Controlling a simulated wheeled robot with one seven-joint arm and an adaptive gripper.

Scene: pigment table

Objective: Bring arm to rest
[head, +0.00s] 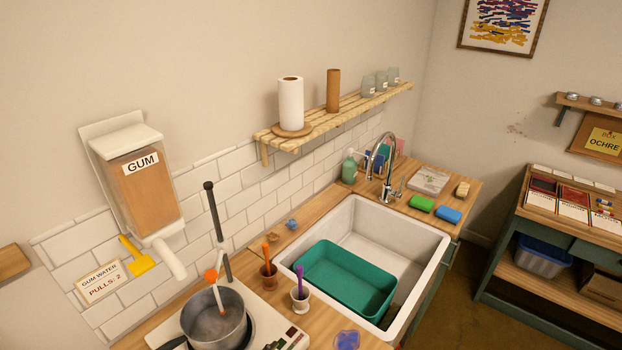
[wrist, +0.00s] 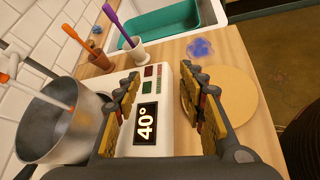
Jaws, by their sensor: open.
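My gripper (wrist: 158,100) is open and empty in the wrist view, with its two yellow-padded fingers spread apart. Between the fingers shows a white hotplate with a display (wrist: 146,123) reading 40°. A metal pot (wrist: 60,125) is to the left of the fingers, with an orange-tipped stick in it. A round tan board (wrist: 235,98) lies to the right, partly behind the right finger. My gripper and arm do not show in the head view. There the pot (head: 213,325) stands on the hotplate (head: 285,337) at the bottom.
A white sink (head: 420,240) holds a green tub (head: 345,280). A brown cup (head: 268,276) and a white cup (head: 299,298) with coloured tools stand beside the hotplate. A gum dispenser (head: 140,180) hangs on the wall. A wooden shelf (head: 350,105) is above the sink.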

